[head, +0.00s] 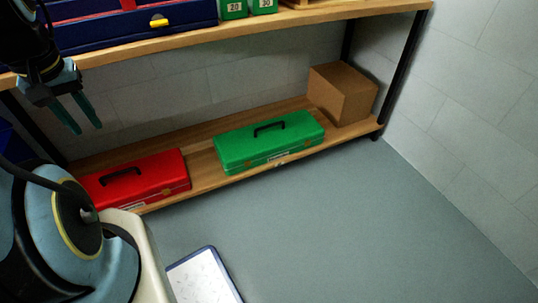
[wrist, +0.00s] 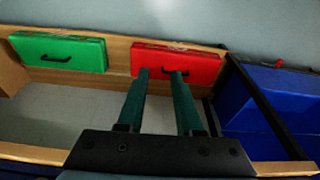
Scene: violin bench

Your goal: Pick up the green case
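The green case (head: 268,141) lies flat on the low wooden shelf in the head view, its black handle on top. It also shows in the wrist view at the upper left (wrist: 58,52). A red case (head: 136,180) lies to its left on the same shelf and appears in the wrist view too (wrist: 178,62). My gripper (head: 88,128) is at the left of the head view, above and apart from the cases. Its two green fingers are spread with nothing between them. In the wrist view the fingertips (wrist: 161,72) overlap the red case in the picture.
A cardboard box (head: 342,93) stands right of the green case. An upper shelf (head: 270,29) holds a blue case and green numbered boxes above. Blue bins (wrist: 265,100) stand beyond a dark post. A white board (head: 205,277) is at the bottom. The floor (head: 350,225) in front is clear.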

